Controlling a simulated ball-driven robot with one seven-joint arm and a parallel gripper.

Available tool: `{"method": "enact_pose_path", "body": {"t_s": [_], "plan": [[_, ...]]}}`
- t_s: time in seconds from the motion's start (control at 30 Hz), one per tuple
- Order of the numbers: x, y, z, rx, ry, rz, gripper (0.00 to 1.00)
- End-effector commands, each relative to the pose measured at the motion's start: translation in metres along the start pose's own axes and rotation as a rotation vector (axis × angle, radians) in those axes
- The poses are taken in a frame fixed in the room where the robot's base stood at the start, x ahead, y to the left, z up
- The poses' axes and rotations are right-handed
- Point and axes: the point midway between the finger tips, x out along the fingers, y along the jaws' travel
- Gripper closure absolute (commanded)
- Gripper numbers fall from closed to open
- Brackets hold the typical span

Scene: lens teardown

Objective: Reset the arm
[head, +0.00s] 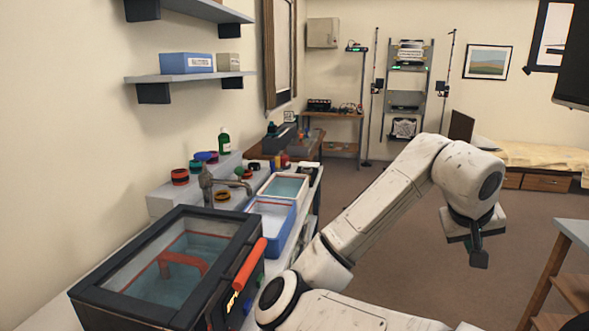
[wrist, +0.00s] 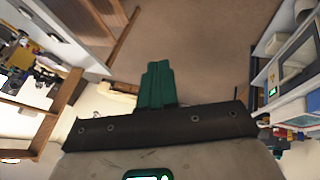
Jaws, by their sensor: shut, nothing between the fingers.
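My arm is white and jointed, and it reaches up and to the right from the bottom of the head view. My gripper (head: 479,258) hangs from the end of the arm over the brown floor, right of the long counter. In the wrist view my gripper (wrist: 158,70) shows its two green fingers pressed together with nothing between them. No object touches the fingers in either view.
A dark-framed glass-topped box (head: 90,265) and a blue tray (head: 292,222) stand on the counter at left. A table (head: 573,235) with wooden legs is at the right edge. Open floor (head: 400,240) lies between; a bed (head: 548,157) is at the back.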

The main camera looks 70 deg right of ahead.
Motion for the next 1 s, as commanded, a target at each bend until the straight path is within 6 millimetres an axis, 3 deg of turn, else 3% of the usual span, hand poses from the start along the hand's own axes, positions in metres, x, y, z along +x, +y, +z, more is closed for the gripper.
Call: {"method": "enact_pose_path", "body": {"t_s": [0.17,0.3,0.43,0.53,0.67,0.77,0.9,1.0], "plan": [[-0.006,-0.042,-0.032,-0.137,0.17,0.042,1.0],[-0.009,-0.091,-0.045,-0.258,0.288,0.021,1.0],[-0.011,-0.146,-0.043,-0.389,0.373,-0.035,1.0],[-0.009,-0.191,-0.029,-0.495,0.417,-0.097,1.0],[-0.004,-0.249,0.006,-0.64,0.439,-0.197,1.0],[0.002,-0.289,0.047,-0.754,0.425,-0.283,1.0],[0.015,-0.332,0.122,-0.913,0.359,-0.41,1.0],[0.025,-0.35,0.187,-1.021,0.277,-0.498,1.0]]}}
